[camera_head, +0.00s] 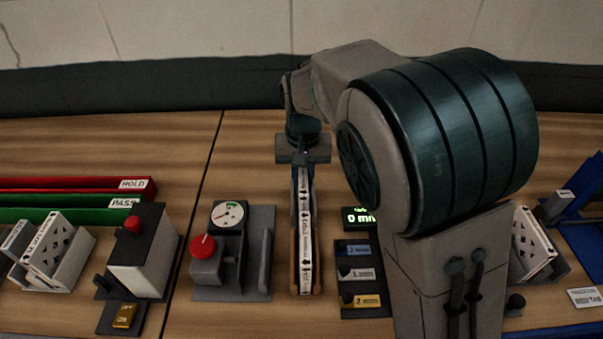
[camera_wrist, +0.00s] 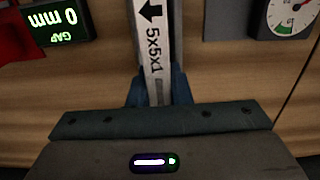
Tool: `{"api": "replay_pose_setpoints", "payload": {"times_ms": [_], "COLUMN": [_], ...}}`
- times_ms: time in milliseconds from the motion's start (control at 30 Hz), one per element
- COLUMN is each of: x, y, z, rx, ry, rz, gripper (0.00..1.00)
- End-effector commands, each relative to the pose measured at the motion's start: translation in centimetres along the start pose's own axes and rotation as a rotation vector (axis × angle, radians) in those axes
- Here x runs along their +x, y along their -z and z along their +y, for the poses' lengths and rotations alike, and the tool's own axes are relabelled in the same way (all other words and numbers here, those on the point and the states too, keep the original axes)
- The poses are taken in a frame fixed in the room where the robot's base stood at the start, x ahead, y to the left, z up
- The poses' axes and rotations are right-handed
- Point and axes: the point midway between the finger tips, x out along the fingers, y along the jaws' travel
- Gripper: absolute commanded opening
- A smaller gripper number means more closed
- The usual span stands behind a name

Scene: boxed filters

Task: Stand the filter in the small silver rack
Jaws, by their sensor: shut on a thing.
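My gripper (camera_head: 304,168) is shut on the filter (camera_head: 304,235), seen nearly edge-on in the head view with a white label strip and black arrows. In the wrist view the label reads "5x5x1", and the blue fingers of my gripper (camera_wrist: 158,93) lie on either side of it. The filter is upright; whether its lower edge touches the table I cannot tell. Pale grey racks with white perforated panels stand at the left (camera_head: 72,272) and at the right (camera_head: 550,262), partly behind my arm. I cannot tell which is the small silver rack.
A grey fixture with a red knob (camera_head: 203,246) and dial (camera_head: 229,214) stands left of the filter. A "0 mm" display (camera_head: 359,218) and labelled blocks (camera_head: 358,275) stand right. Farther left are a red-button box (camera_head: 145,250) and red and green bars (camera_head: 70,184). Blue trays (camera_head: 590,236) lie right.

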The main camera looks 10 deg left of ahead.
Motion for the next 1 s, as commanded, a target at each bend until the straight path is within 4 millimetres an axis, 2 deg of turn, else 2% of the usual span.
{"api": "replay_pose_setpoints", "payload": {"times_ms": [33,67,100,133,367,533,1000], "x": [0.3,0.2,0.1,0.1,0.1,-0.9,-10.2], "y": [0.0,0.0,0.0,0.0,0.0,0.0,0.1], "z": [0.0,0.0,0.0,0.0,0.0,0.0,0.0], "rx": [0.000,0.000,0.000,0.000,0.001,0.000,0.001], "ry": [0.000,0.000,0.000,0.000,0.000,0.001,0.002], "rz": [-0.001,0.000,-0.001,-0.001,-0.001,0.000,0.002], "gripper": [0.00,0.26,0.37,0.39,0.39,0.39,0.39]}}
